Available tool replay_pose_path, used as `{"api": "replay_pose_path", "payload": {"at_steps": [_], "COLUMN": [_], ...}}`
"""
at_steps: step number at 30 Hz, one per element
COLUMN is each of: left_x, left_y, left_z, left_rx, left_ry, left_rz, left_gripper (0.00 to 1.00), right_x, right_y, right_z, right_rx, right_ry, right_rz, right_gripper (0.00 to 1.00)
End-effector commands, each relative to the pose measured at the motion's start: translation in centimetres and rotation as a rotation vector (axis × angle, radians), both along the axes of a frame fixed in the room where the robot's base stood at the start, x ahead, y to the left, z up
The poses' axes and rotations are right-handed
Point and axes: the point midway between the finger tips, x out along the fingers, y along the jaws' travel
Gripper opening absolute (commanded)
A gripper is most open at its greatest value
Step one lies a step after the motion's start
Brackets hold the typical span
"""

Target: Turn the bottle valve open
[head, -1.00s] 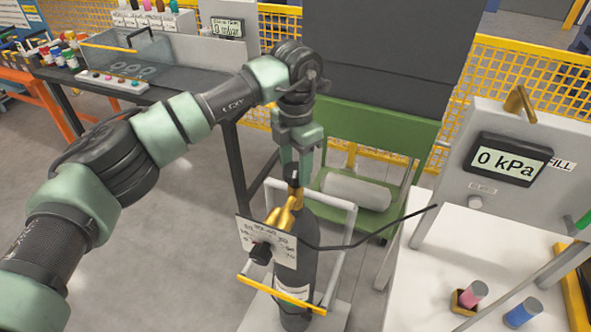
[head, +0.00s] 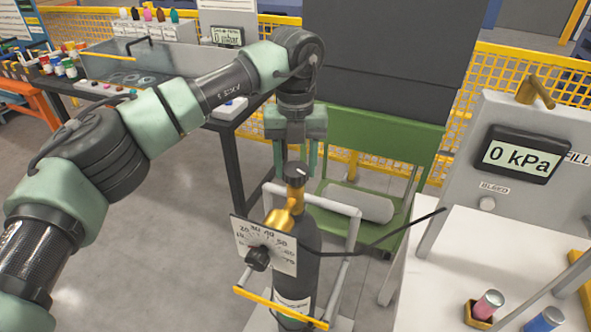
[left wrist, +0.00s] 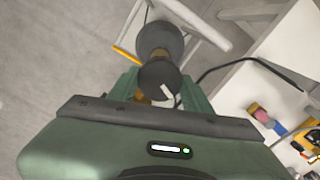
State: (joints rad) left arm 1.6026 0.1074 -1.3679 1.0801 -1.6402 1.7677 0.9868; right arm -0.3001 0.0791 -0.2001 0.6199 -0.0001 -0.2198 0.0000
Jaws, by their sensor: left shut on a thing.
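A dark gas bottle (head: 309,262) stands upright in a white-framed cart, with a brass valve body (head: 283,216) on top. The black valve knob (head: 295,173) carries a white mark; it also shows in the left wrist view (left wrist: 159,79). My left gripper (head: 295,178) points down over the bottle, one finger on each side of the knob, shut on it. A display (head: 520,155) at the right reads 0 kPa. My right gripper is out of view.
A yellow bar (head: 280,307) crosses the cart's front. A black hose (head: 385,239) runs right from the bottle to the white table (head: 440,275). A green cart (head: 400,140) with a pale cylinder (head: 360,203) stands behind. Open floor lies left of the bottle.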

Motion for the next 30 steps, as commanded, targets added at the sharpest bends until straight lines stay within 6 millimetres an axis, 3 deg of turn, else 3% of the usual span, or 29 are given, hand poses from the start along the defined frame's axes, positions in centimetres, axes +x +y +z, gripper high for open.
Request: {"api": "replay_pose_path", "payload": {"at_steps": [18, 30], "left_x": [0.1, 0.1], "left_y": [0.0, 0.0], "left_z": [-0.1, 0.0], "left_rx": [-0.001, 0.0], "left_ry": [-0.004, -0.004], "left_rz": [0.577, 0.836], "left_gripper": [0.09, 0.09], "right_x": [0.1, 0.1], "right_y": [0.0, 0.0], "right_z": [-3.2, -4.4], "right_rx": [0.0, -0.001], "right_ry": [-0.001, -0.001], "right_rz": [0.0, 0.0], "right_gripper": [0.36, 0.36]}}
